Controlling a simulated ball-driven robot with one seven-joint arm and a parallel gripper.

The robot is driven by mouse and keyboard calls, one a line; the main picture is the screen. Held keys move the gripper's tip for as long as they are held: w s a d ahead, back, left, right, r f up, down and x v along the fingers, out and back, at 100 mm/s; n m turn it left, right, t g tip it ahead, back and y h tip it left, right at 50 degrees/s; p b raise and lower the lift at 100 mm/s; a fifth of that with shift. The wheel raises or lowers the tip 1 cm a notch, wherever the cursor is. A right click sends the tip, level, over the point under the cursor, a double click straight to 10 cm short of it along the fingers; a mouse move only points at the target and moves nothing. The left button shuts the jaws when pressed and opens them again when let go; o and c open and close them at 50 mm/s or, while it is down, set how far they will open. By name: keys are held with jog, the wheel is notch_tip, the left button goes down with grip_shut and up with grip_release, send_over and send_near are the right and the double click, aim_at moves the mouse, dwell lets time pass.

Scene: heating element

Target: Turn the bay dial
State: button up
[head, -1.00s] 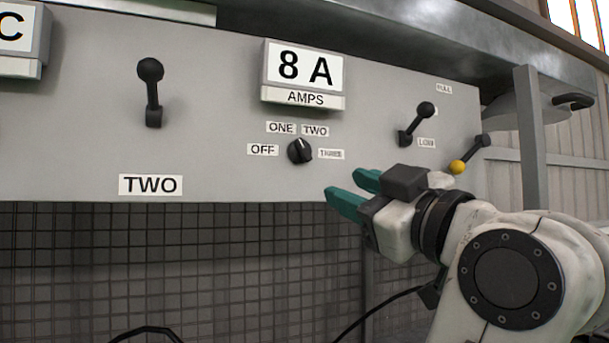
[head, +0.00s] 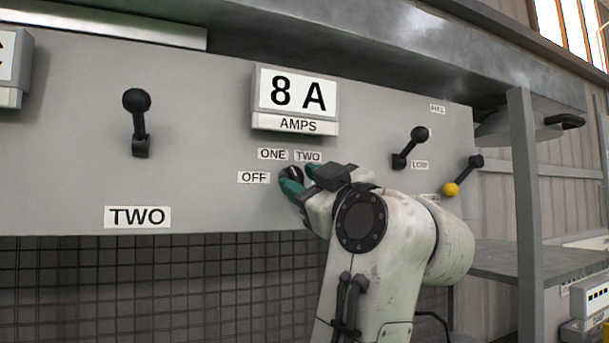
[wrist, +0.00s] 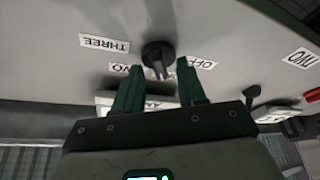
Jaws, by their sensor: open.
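The bay dial (head: 291,173) is a small round black knob on the grey panel, below the 8 A display. Its ONE label (head: 272,154), TWO label (head: 307,156) and OFF label (head: 253,177) show around it. The THREE label is hidden in the head view but shows in the wrist view (wrist: 104,43). My gripper (head: 300,178) is open, its teal fingertips close to the dial. In the wrist view the dial (wrist: 158,54) lies between and just beyond the fingertips (wrist: 157,72). Contact cannot be told. The dial's exact setting is unclear.
The AMPS display box (head: 295,99) juts out above the dial. A black lever (head: 138,122) stands to the left and another lever (head: 409,147) to the right. A yellow-tipped lever (head: 461,176) is farther right. A grey post (head: 526,200) stands at right.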

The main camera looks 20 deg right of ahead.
jog(key=shift+c, duration=0.4)
grip_shut()
jog(key=shift+m, duration=0.3)
jog(key=shift+w+a+f+m+t+h+b, duration=0.1)
jog(key=shift+m+t+h+b, duration=0.05)
jog(key=shift+m+h, duration=0.35)
jog(key=shift+a+f+m+t+h+b, duration=0.15)
jog(key=shift+m+h, duration=0.15)
jog(key=shift+m, duration=0.3)
jog(key=m+h, duration=0.1)
jog(key=m, duration=0.1)
jog(key=m+h, duration=0.1)
jog(key=m, duration=0.2)
jog(key=shift+r+h, duration=0.15)
jog(key=shift+h, duration=0.15)
jog(key=m+h, duration=0.1)
jog(key=m, duration=0.2)
jog(key=m+h, duration=0.2)
jog(key=m, duration=0.1)
jog(key=m+h, duration=0.1)
jog(key=m, duration=0.2)
jog(key=shift+a+h, duration=0.25)
jog(key=shift+h, duration=0.05)
jog(key=shift+m, duration=0.4)
jog(key=shift+o, duration=0.4)
grip_release()
jog(key=shift+r, duration=0.1)
